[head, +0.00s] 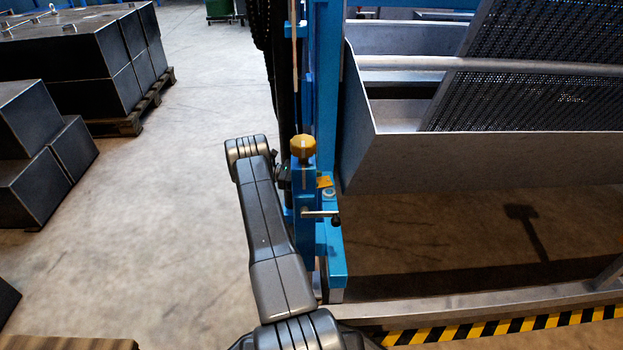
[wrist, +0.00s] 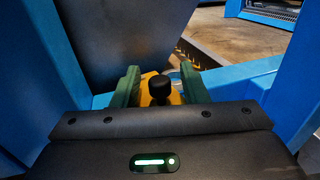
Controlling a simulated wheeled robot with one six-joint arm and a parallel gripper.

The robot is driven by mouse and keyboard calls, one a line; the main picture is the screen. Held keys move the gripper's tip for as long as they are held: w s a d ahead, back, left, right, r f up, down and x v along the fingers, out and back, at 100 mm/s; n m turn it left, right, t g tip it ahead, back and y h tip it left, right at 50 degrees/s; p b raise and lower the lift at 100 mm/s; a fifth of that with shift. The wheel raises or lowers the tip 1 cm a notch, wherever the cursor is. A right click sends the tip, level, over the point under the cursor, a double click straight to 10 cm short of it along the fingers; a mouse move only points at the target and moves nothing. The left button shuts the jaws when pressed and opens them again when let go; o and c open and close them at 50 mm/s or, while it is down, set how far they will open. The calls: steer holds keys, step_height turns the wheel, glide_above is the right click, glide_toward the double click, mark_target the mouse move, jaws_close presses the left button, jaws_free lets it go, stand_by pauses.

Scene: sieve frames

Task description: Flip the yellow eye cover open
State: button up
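A small yellow plate, seemingly the eye cover (head: 325,182), shows in the head view on the blue post, just behind a pale round fitting (head: 328,194). I cannot tell its angle there. In the wrist view a yellow piece (wrist: 149,80) with a black knob (wrist: 160,87) in front of it lies between the green fingers of my gripper (wrist: 160,86). The fingers stand apart, one on each side of the knob, with gaps showing. Whether a finger touches the yellow piece is hidden. In the head view the fingers are mostly hidden by the post.
A yellow star-shaped knob (head: 303,146) tops the blue bracket, and a lever (head: 320,213) with a dark end juts out below. A large grey metal trough (head: 480,160) hangs at right. Dark blocks (head: 70,60) stand at left. Floor between is clear.

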step_height(320, 180, up, 10)
steer(key=p, duration=0.4)
stand_by(0.3)
